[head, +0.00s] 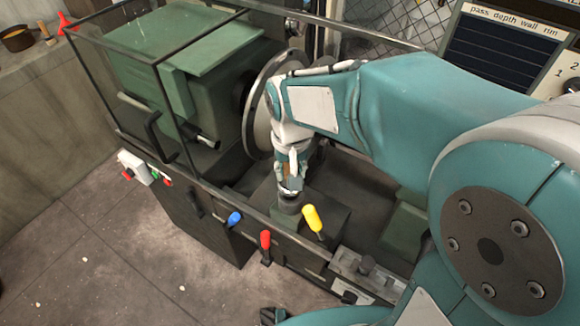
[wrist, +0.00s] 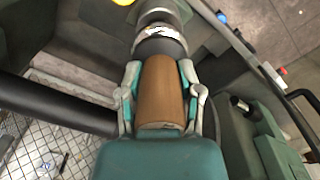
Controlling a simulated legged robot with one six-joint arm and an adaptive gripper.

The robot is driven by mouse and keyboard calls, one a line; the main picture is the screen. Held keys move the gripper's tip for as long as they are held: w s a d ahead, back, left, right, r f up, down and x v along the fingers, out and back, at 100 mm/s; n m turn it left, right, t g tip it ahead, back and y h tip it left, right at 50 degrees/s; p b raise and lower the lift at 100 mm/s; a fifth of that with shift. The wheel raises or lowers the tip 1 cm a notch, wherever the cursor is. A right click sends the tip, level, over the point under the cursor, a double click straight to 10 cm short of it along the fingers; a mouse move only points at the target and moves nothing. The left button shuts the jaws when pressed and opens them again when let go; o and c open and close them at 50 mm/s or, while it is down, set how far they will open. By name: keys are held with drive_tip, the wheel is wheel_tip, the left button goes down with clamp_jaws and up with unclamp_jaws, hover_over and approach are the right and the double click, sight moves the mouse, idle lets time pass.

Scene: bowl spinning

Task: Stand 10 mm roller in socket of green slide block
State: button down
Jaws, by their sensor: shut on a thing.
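My gripper (head: 291,180) points down over the lathe bed, its fingers shut around the brown handle of the roller (wrist: 162,90). Beyond the handle, the wrist view shows a dark collar and a bright metal part in line with a grey round socket (wrist: 160,8). In the head view this grey socket stands on the green slide block (head: 284,222), directly below my gripper. The roller looks upright over the socket. Whether its lower end is inside the socket or just above it, I cannot tell.
A large round plate (head: 262,105) on the green headstock (head: 180,65) stands close behind my gripper. Yellow (head: 312,218), red (head: 265,240) and blue (head: 235,218) lever handles stand near the block. A clear, dark-framed guard (head: 160,85) encloses the left side.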

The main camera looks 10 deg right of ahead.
drive_tip(key=shift+f, duration=0.35)
idle(0.5)
drive_tip(key=shift+c, duration=1)
unclamp_jaws()
drive_tip(key=shift+s, duration=0.1)
wheel_tip(320, 180, up, 12)
drive_tip(key=shift+a+f, duration=0.1)
drive_tip(key=shift+s, duration=0.1)
drive_tip(key=s+d+f+t, duration=0.2)
drive_tip(key=s+d+t, duration=0.3)
drive_tip(key=s+d, duration=0.6)
drive_tip(key=shift+s, duration=0.6)
